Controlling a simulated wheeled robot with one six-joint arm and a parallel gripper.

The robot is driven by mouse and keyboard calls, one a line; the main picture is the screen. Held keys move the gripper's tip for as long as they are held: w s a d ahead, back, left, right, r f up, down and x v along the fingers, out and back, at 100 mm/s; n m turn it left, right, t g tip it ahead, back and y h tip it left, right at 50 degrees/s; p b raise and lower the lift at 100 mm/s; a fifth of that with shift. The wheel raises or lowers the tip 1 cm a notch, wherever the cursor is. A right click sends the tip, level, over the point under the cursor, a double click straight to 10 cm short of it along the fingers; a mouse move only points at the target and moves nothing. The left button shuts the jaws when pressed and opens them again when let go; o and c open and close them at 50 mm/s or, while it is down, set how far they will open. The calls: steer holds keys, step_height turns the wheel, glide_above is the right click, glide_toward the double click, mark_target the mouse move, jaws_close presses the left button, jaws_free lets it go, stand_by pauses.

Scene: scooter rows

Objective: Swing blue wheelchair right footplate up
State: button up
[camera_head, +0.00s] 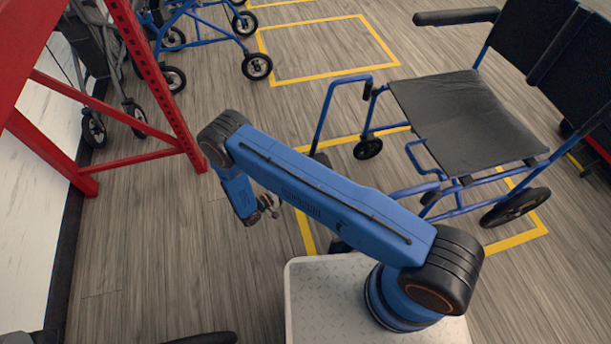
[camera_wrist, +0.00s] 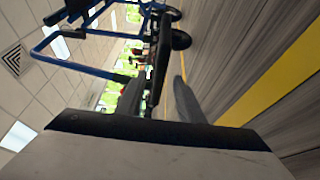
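The blue wheelchair (camera_head: 455,118), with a black seat, stands at the right in the head view, its front toward the left. A blue front hanger (camera_head: 328,105) runs down to a small dark footplate (camera_head: 320,159), which looks like the right one; my arm partly hides this area. Another dark footplate (camera_head: 340,246) shows behind my arm, nearer my base. My gripper (camera_head: 269,206) is left of both, apart from them. In the wrist view its fingers (camera_wrist: 158,98) look spread, with blue tubing (camera_wrist: 95,70) and a dark upright shape beyond; I cannot tell which part that is.
A red metal frame (camera_head: 150,85) stands at the left, close to my arm. Blue walkers with black wheels (camera_head: 257,66) stand at the back. Yellow floor lines (camera_head: 330,76) mark bays. The wooden floor (camera_head: 170,250) left of my gripper is clear.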

steer(key=shift+x, duration=2.3)
jaws_close()
